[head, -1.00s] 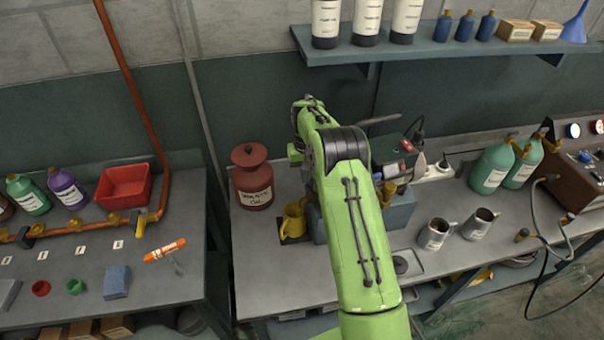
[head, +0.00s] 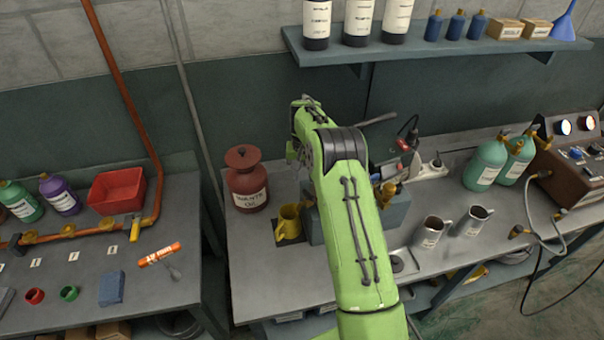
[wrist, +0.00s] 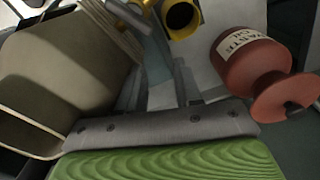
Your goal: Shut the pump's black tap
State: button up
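The pump is a blue-grey box (head: 398,212) on the middle bench, partly hidden behind my green arm. Brass fittings (head: 388,193) show at its top right. I cannot make out the black tap in either view. A large beige-grey shape (wrist: 60,75) fills the left of the wrist view, too close to identify.
A yellow mug (head: 288,222) stands left of the pump; it also shows in the wrist view (wrist: 182,17). A red-brown waste oil jar (head: 246,182) stands further left, at right in the wrist view (wrist: 250,62). Two metal jugs (head: 431,233) stand right.

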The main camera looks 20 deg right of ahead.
jog(key=shift+d+r, duration=0.2)
jog(key=shift+d, duration=0.35)
notch_tip(320, 180, up, 9)
jog(key=p, duration=0.4)
jog(key=shift+f, duration=0.15)
jog(key=shift+s, duration=0.1)
